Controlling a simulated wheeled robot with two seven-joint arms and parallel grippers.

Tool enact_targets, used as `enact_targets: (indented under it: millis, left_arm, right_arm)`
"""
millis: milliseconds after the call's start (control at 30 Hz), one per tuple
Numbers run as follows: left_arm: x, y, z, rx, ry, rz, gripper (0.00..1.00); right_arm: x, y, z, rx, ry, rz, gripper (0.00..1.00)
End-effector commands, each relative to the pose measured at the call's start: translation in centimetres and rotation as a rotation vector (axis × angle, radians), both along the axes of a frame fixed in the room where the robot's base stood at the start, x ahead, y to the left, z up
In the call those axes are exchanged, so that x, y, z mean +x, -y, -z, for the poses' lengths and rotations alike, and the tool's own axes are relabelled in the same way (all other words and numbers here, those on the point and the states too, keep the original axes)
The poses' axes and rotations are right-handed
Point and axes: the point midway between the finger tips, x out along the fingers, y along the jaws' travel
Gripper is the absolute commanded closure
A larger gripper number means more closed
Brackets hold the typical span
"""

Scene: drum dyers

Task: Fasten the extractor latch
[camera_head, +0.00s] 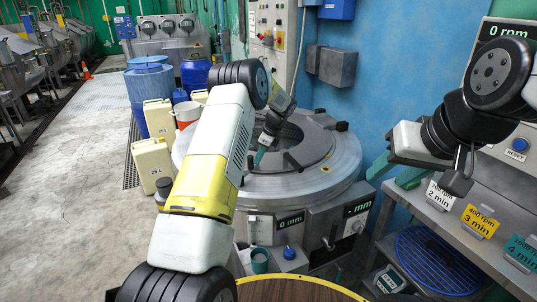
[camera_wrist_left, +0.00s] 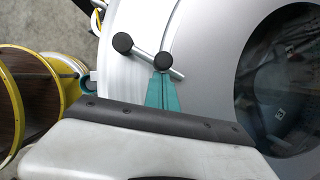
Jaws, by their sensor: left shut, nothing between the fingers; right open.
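The extractor (camera_head: 345,165) is a round steel machine in the middle of the head view, its lid down. In the left wrist view its pale metal rim (camera_wrist_left: 220,60) and a dark round window (camera_wrist_left: 285,85) show. The latch (camera_wrist_left: 145,52), a short silver bar with two black knobs, lies across the rim. My left gripper (camera_wrist_left: 163,78) is shut and empty, its teal fingertips right at the lower-right knob; I cannot tell whether they touch. In the head view my left gripper (camera_head: 261,156) is partly hidden by its arm. My right gripper (camera_head: 392,173) is open and empty, right of the extractor.
A steel bench with coloured timing cards (camera_head: 480,221) stands at the right, with a blue round grate (camera_head: 440,262) below. Pale canisters (camera_head: 152,163) and blue drums (camera_head: 150,88) stand left of the extractor.

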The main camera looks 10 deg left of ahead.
Motion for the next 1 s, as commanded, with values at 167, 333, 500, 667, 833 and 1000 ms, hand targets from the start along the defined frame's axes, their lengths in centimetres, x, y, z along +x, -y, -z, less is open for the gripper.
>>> enact_targets:
  millis: [167, 333, 500, 667, 833, 1000]
  left_arm:
    - [0.6, -0.7, 0.1, 0.001, 0.001, -0.139, 1.00]
    - [0.9, -1.3, 0.0, 0.001, 0.000, -0.219, 1.00]
    - [1.0, -1.7, 0.0, 0.001, -0.001, -0.216, 1.00]
    - [1.1, -1.9, 0.0, 0.001, 0.000, -0.214, 1.00]
    - [1.1, -2.0, 0.0, 0.002, 0.000, -0.214, 1.00]
    - [1.1, -2.1, 0.0, 0.003, 0.000, -0.214, 1.00]
  right_arm:
    - [0.0, 0.0, 0.0, 0.000, 0.000, 0.000, 0.55]
    - [0.0, 0.0, 0.0, 0.000, 0.000, 0.000, 0.55]
    - [0.0, 0.0, 0.0, 0.000, 0.000, 0.000, 0.55]
    - [0.0, 0.0, 0.0, 0.000, 0.000, 0.000, 0.55]
    - [0.0, 0.0, 0.0, 0.000, 0.000, 0.000, 0.55]
    - [0.0, 0.0, 0.0, 0.000, 0.000, 0.000, 0.55]
